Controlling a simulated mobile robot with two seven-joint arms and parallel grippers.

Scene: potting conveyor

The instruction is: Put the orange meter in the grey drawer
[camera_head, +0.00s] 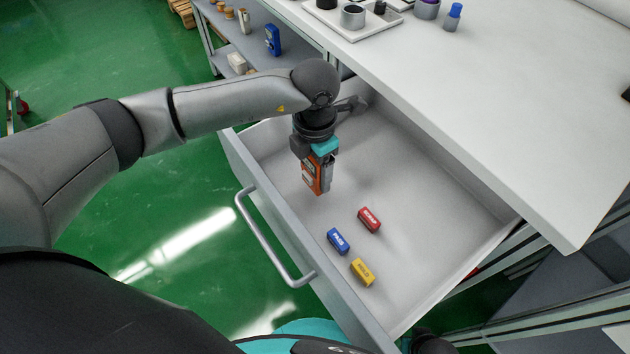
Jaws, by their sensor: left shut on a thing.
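The grey drawer (440,215) stands pulled out under the white worktop, its bar handle (262,240) facing left. My left gripper (318,160) points down over the left part of the drawer and is shut on the orange meter (314,178). The meter hangs upright below the fingers, within the drawer's outline; whether it touches the drawer floor I cannot tell. The fingers hide part of the meter. My right gripper cannot be made out in this view.
In the drawer lie a red block (369,220), a blue block (338,241) and a yellow block (362,271). The worktop (480,100) overhangs the drawer's back right side. A shelf with a blue device (272,40) stands behind. The drawer floor right of the blocks is clear.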

